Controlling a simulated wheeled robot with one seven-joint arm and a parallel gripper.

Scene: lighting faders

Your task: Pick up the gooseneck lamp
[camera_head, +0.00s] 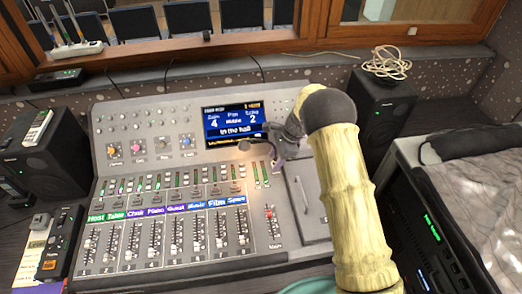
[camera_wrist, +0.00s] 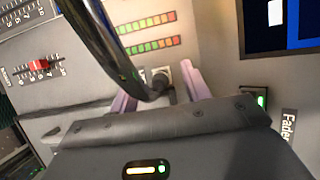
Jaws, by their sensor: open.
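The gooseneck lamp (camera_wrist: 110,50) shows in the wrist view as a dark, shiny curved tube. It runs down from the top left and bends near a small dark fitting at the console face. My gripper (camera_wrist: 158,90) has two light purple fingers set apart, with the lower bend of the tube between them. I cannot tell whether either finger touches it. In the head view my gripper (camera_head: 277,163) is over the console, right of the screen, and my arm hides much of this area. A small dark lamp head (camera_head: 244,145) seems to show just below the screen.
The mixing console (camera_head: 180,275) has rows of faders, a red main fader (camera_head: 269,212) and a lit screen (camera_head: 233,124). Speakers stand at left (camera_head: 35,140) and right (camera_head: 380,112). A coiled cable (camera_head: 387,63) lies on the right speaker. A rack unit (camera_head: 425,235) stands at right.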

